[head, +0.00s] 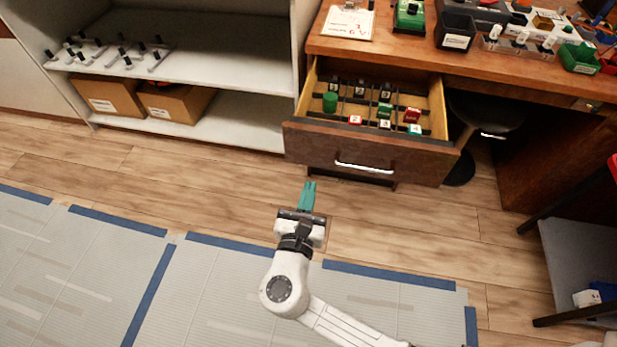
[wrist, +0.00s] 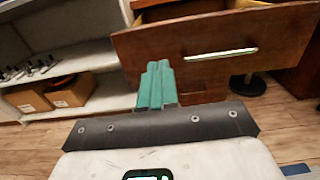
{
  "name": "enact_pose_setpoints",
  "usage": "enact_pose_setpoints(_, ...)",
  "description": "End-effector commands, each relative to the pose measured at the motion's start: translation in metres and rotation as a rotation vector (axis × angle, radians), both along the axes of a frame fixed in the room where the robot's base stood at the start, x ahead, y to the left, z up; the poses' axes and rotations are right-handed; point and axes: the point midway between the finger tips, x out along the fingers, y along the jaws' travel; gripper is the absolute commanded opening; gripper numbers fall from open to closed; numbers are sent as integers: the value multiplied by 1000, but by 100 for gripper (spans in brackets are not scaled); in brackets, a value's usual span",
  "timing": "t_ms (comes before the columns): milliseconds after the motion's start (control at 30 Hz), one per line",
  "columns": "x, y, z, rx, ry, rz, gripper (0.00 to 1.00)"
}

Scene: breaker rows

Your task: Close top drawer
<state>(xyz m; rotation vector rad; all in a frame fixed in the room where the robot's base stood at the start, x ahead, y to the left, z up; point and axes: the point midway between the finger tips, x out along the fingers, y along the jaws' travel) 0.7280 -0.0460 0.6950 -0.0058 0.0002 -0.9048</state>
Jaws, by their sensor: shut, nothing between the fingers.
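The top drawer (head: 365,155) of the wooden desk stands pulled out, with a brown wood front and a metal bar handle (head: 364,168). Inside it, dividers separate several small red, green and dark items. My gripper (head: 308,186) has teal fingers and is shut and empty. It is in front of and below the left part of the drawer front, apart from it in the head view. In the wrist view, the fingers (wrist: 157,70) point toward the drawer front (wrist: 215,50), left of the handle (wrist: 221,54). The exact gap to the front cannot be told.
The desk top (head: 400,52) holds boxes, bins and a paper. A shelf unit (head: 215,65) with cardboard boxes (head: 175,103) stands left of the desk. A dark stool (head: 487,112) is under the desk at right.

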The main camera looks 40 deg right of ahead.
Motion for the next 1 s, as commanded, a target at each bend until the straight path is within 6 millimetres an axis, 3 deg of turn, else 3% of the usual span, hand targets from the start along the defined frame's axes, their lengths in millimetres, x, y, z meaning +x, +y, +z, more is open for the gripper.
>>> enact_pose_setpoints(600, 67, -89, 0, 4, -3, -6, 0)
enact_pose_setpoints(1000, 79, -104, 0, 5, -2, -3, 0)
